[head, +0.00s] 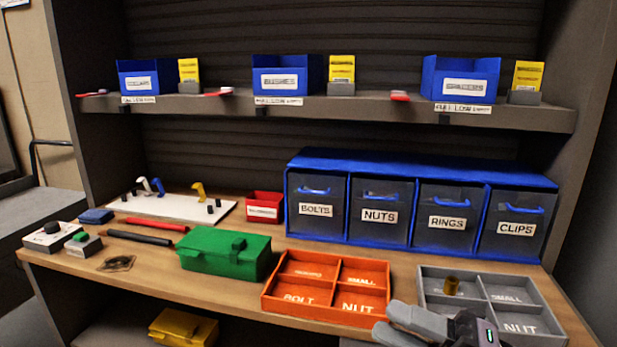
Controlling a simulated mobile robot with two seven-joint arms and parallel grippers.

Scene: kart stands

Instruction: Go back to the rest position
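My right gripper (384,321) shows at the bottom edge, in front of the orange tray and the grey tray. Its two pale grey fingers point left and lie close together. I see nothing held between them, and I cannot tell whether they are parted or touching. The lower finger is partly cut off by the picture edge. My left gripper is not in view.
The orange tray (313,312) and grey tray (430,292), which holds a brass-coloured cylinder (451,286), stand at the bench's front. Behind are the blue drawer unit (420,170) and green case (215,258). Blue bins (287,75) line the upper shelf (340,110).

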